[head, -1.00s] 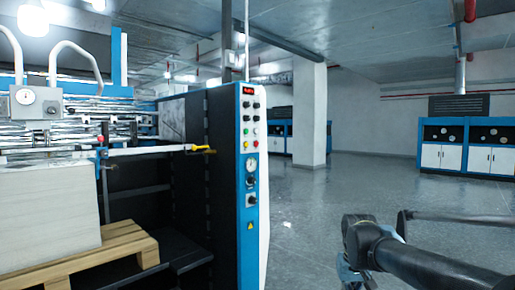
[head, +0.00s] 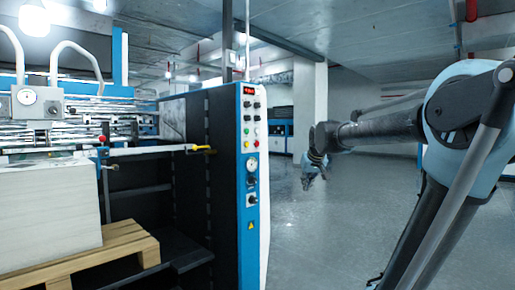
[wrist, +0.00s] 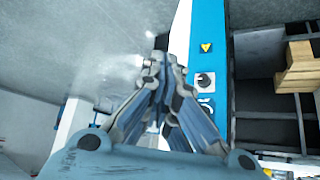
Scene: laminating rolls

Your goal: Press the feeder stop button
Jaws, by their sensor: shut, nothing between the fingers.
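The control panel (head: 249,215) is a tall blue strip on the end of the dark machine cabinet. It carries a red display (head: 249,91) and rows of small coloured buttons (head: 250,137), with dials below. The labels are too small to read, so I cannot tell which is the feeder stop button. My gripper (head: 316,180) is right of the panel, apart from it, pointing down. In the wrist view my gripper (wrist: 163,62) is shut and empty. The panel's lower part shows there with a knob (wrist: 205,82) and a yellow warning triangle (wrist: 206,47); the coloured buttons are not visible.
A yellow-handled bar (head: 200,150) juts beside the panel's left side. A wooden pallet (head: 110,245) with a stack of sheets (head: 50,208) stands at the left. A pillar (head: 308,105) and blue cabinets (head: 279,133) are behind. The floor right of the panel is clear.

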